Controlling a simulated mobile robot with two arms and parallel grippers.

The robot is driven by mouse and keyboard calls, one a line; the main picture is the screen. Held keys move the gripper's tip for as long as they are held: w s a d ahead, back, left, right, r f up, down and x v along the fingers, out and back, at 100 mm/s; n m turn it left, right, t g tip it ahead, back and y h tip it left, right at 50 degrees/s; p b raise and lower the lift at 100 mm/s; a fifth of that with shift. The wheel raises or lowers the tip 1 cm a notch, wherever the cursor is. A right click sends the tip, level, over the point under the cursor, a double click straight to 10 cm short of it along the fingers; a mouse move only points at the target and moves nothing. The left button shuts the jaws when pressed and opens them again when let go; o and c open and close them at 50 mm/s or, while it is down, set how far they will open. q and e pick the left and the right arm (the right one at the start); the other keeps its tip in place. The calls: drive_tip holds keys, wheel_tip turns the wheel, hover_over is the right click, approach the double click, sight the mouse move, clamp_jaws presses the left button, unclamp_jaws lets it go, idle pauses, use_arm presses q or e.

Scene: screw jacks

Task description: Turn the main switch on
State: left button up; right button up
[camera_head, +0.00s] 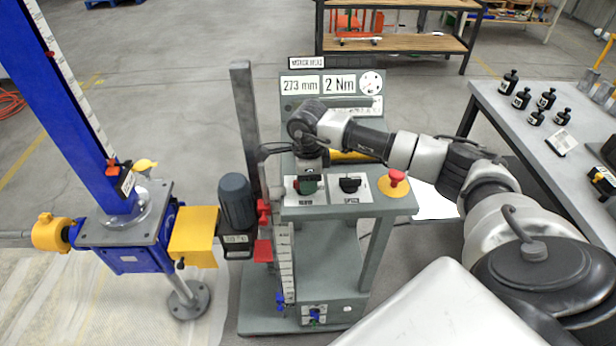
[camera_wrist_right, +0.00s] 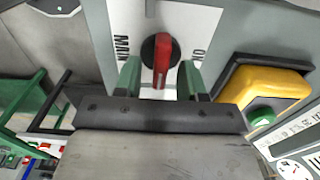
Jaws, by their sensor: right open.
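The main switch (camera_wrist_right: 161,60) is a round black knob with a red bar handle, in the right wrist view. It sits on a white plate with the words MAIN and ON printed beside it. My right gripper (camera_wrist_right: 159,78) is open, with one green finger on each side of the knob. I cannot tell whether either finger touches it. In the head view my right gripper (camera_head: 308,184) points down at the left end of the grey control panel (camera_head: 300,211) and mostly hides the switch there. My left gripper is out of view.
A black selector knob (camera_head: 350,184) and a red emergency stop button (camera_head: 396,178) sit to the right on the same panel. A yellow box (camera_wrist_right: 262,92) with a green button is close to the gripper. A blue screw jack (camera_head: 125,258) stands at left.

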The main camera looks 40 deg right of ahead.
drive_tip(key=shift+c, duration=0.7)
clamp_jaws()
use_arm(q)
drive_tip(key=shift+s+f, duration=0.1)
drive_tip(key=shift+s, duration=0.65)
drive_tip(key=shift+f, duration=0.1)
